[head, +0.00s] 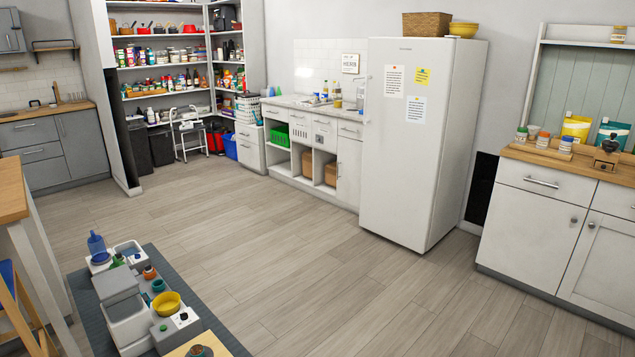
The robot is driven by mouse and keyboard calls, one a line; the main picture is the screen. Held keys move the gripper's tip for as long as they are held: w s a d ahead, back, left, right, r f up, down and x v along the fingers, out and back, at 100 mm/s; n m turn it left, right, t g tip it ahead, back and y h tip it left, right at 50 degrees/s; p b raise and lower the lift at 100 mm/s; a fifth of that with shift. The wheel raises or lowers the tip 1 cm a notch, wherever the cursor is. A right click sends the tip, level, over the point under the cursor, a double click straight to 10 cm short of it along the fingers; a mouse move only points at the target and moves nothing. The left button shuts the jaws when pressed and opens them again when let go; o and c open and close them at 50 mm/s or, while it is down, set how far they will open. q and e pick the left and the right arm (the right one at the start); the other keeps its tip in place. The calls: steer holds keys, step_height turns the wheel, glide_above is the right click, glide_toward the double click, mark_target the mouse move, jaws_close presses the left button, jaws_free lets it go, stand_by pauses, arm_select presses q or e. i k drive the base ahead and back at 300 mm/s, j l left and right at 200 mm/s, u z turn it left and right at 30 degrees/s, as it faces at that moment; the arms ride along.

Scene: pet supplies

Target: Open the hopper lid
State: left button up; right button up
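A pet feeding station (190,328) stands at the lower left of the head view, small and far below me. It has a light grey box that looks like the hopper (127,325). A darker grey panel (115,284) at the back of this box looks like its lid; at this size I cannot tell whether it is shut or tilted up. A yellow bowl (167,303) sits just right of the box. Neither of my grippers shows in this view.
The station stands on a dark grey mat (222,335). A blue bottle (97,247) and small pots are behind the hopper. A wooden-topped table (12,190) is at the left edge. The wooden floor (300,260) between station, fridge (410,170) and cabinets is clear.

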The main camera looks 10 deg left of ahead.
mark_target(107, 284)
steer(key=i+l+u, duration=0.15)
steer(key=i+u, duration=0.35)
steer(key=i+l+u, duration=1.15)
steer(key=l+u, duration=0.25)
steer(key=i+l+u, duration=0.15)
steer(key=l+u, duration=0.35)
steer(key=l, duration=0.25)
